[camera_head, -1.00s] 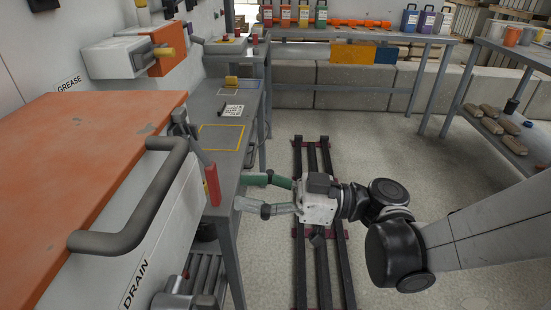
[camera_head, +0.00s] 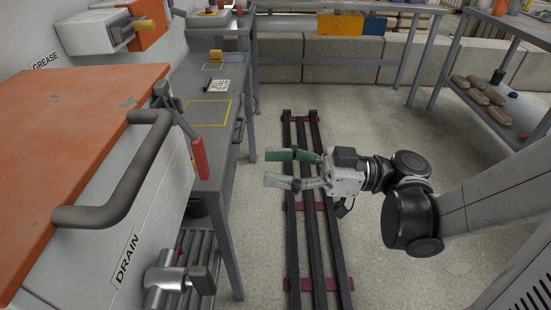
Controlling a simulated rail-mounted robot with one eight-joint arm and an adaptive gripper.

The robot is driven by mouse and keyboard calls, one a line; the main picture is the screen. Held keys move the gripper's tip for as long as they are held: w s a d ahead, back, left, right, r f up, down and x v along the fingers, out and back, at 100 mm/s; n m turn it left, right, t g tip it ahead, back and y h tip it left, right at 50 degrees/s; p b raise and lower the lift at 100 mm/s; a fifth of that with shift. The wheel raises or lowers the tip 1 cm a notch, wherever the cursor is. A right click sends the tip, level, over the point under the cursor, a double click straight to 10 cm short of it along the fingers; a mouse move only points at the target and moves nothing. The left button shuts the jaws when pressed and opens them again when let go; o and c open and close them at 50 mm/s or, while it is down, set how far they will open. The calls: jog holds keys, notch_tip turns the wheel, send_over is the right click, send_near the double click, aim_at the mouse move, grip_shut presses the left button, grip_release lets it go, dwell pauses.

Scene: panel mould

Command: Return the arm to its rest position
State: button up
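My gripper (camera_head: 268,168) is in the middle of the head view, over the dark floor rails (camera_head: 317,250). Its two fingers, one green and one pale grey, point left and stand apart with an empty gap between them. The gripper is to the right of the grey bench (camera_head: 215,120) and clear of its edge. My arm reaches in from the right side of the picture. Nothing is held.
At left is a white cabinet with an orange top (camera_head: 60,120), a thick grey handle (camera_head: 130,180) and a drain valve (camera_head: 175,280). A shelf with several tan loaves (camera_head: 480,90) stands at right. Concrete blocks (camera_head: 340,65) line the back. Open floor surrounds the rails.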

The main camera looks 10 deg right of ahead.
dwell(0.4)
notch_tip(320, 180, down, 8)
jog(key=m+t+h, duration=0.1)
jog(key=m+h, duration=0.8)
jog(key=s+d+m+t+h, duration=0.1)
jog(key=d+m+t+h, duration=0.1)
jog(key=d+m+h, duration=0.55)
jog(key=d+r+t+h+p, duration=0.1)
jog(key=d+r+p, duration=0.5)
jog(key=r+p, duration=1)
notch_tip(320, 180, up, 2)
jog(key=shift+s+r+h, duration=0.1)
jog(key=shift+s+h, duration=0.35)
jog(key=shift+h, duration=0.3)
